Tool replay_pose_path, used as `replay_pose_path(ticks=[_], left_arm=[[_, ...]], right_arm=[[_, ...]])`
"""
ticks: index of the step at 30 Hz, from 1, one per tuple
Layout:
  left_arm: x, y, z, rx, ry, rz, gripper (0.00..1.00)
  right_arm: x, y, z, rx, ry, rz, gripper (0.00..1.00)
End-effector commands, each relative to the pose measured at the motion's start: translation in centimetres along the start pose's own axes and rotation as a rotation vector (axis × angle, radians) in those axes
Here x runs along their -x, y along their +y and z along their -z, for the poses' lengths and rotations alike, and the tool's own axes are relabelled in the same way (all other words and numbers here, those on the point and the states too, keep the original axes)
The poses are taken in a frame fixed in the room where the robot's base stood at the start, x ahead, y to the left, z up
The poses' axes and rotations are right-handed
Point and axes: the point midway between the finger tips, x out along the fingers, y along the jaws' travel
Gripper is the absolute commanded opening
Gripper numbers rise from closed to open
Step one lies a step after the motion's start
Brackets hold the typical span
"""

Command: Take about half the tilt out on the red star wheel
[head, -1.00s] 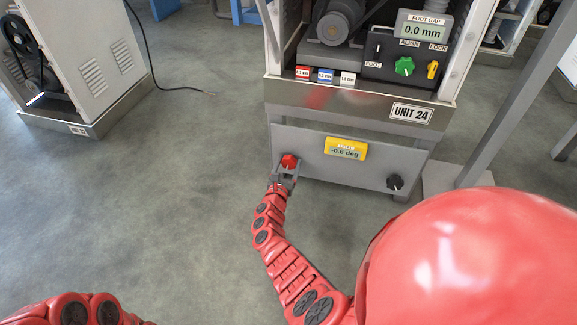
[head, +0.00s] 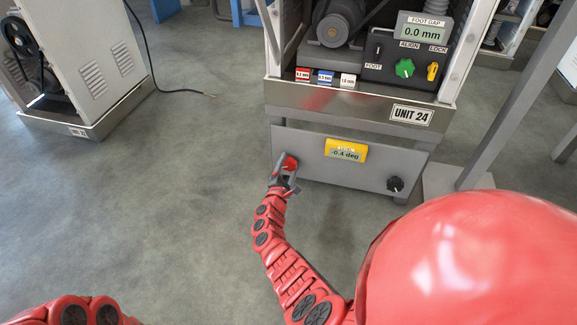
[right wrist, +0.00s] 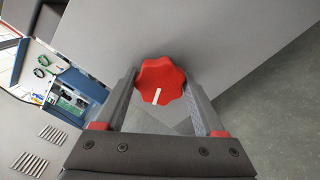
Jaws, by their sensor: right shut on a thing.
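The red star wheel (head: 290,163) sits at the left of the grey lower panel (head: 335,182). It also shows in the right wrist view (right wrist: 160,80), with a white mark pointing toward the bottom of that picture. My right gripper (head: 284,172) is shut on the red star wheel, one finger on each side of it. The yellow-framed tilt display (head: 346,150) on the panel reads about -0.4 deg. My left arm shows only as red links at the bottom left of the head view; its gripper is out of the picture.
A black knob (head: 395,184) is at the panel's right end. Above are the UNIT 24 plate (head: 411,114), a green ALIGN knob (head: 404,68), a yellow LOCK knob (head: 433,71) and a FOOT GAP display (head: 424,31) reading 0.0 mm.

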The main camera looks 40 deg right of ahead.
Motion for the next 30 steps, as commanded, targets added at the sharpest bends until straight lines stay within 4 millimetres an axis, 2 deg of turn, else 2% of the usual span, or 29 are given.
replay_pose_path(ticks=[9,24,25,29,30], left_arm=[[0.0,0.0,0.01,0.0,0.0,0.0,0.5],[0.0,0.0,0.01,0.0,0.0,0.0,0.5],[0.0,0.0,0.01,0.0,0.0,0.0,0.5],[0.0,0.0,0.01,0.0,0.0,0.0,0.5],[0.0,0.0,0.01,0.0,0.0,0.0,0.5]], right_arm=[[0.0,0.02,0.02,-0.103,0.001,-0.001,0.16],[0.01,0.02,0.05,-0.12,0.001,0.0,0.16],[0.01,0.02,0.05,-0.12,0.001,0.0,0.75],[0.01,0.02,0.04,-0.12,0.001,0.0,0.98],[0.01,0.01,0.04,-0.119,0.001,0.0,1.0]])
